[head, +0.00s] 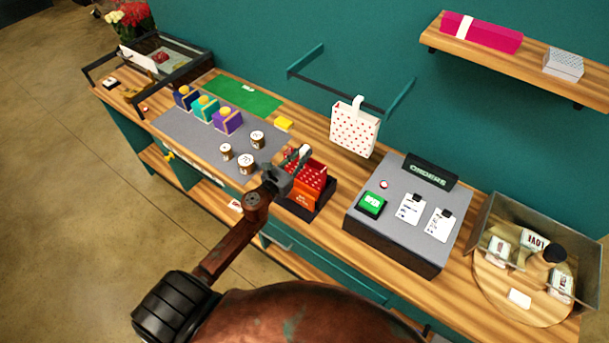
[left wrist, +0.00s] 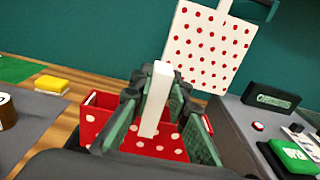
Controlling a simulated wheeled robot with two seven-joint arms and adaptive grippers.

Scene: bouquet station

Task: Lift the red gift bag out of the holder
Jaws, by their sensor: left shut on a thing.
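The red gift bag (head: 311,179) with white dots stands upright in a dark holder (head: 322,210) on the wooden counter. Its lower part is hidden by the holder walls and my arm. My left gripper (head: 295,166) is above the bag's top and shut on its white handle. In the left wrist view the white handle (left wrist: 156,98) stands between the fingers, with the red bag (left wrist: 92,118) below and to both sides. My right gripper is not in view.
A white bag with red dots (head: 354,128) hangs from a wall rail behind. A grey order console (head: 393,228) stands right of the holder. A shelf (head: 500,60) is at upper right.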

